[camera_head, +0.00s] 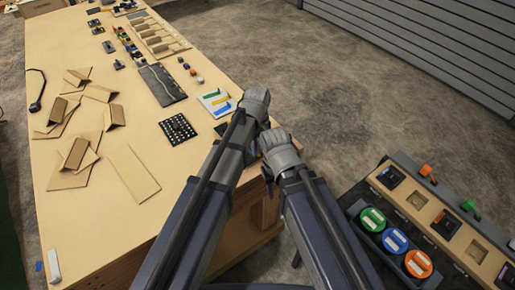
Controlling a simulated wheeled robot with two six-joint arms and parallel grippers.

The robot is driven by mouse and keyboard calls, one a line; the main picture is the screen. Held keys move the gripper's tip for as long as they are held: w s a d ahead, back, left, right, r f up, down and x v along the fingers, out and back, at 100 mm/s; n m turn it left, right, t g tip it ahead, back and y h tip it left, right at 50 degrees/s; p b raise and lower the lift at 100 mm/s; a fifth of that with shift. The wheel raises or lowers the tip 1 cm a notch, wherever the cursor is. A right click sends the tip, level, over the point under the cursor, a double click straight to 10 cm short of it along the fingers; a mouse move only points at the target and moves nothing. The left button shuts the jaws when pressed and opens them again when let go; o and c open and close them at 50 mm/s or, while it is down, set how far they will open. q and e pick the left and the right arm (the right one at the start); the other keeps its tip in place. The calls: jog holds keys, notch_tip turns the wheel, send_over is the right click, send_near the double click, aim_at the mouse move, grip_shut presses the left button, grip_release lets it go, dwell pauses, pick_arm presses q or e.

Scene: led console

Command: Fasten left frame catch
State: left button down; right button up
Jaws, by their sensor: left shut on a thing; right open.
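A console with a wooden panel (405,188) stands at the lower right. My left gripper (257,98) is over the table's right edge, far from the console. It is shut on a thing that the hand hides. My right gripper (274,140) is just below it in the picture, also away from the console. It is open, with its fingertips hard to make out.
A long wooden table (105,220) fills the left. A white tray (217,102) with coloured bars, a black perforated block (178,129) and cardboard pieces (132,173) lie on it. Green (372,219), blue (395,241) and orange (418,264) round containers stand beside the console. Bare floor separates table and console.

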dwell(0.4)
pick_arm(q)
jog(key=c, duration=0.9)
grip_release()
jog(key=shift+o, duration=0.2)
notch_tip(320, 180, up, 8)
jog(key=p, duration=0.8)
jog(key=shift+f, duration=0.1)
jog(key=s+a+m, duration=0.4)
jog(key=s+a, duration=0.2)
jog(key=a, duration=0.2)
jog(key=s+a+m, duration=0.3)
jog(key=s+a, duration=0.2)
jog(key=a, duration=0.4)
jog(key=s+d+f+m+y+b, duration=0.1)
jog(key=s+d+f+m+b, duration=0.3)
jog(key=d+f+b, duration=0.4)
jog(key=s+d, duration=0.1)
jog(key=d, duration=0.2)
jog(key=shift+s+d, duration=0.2)
jog(key=shift+d, duration=0.05)
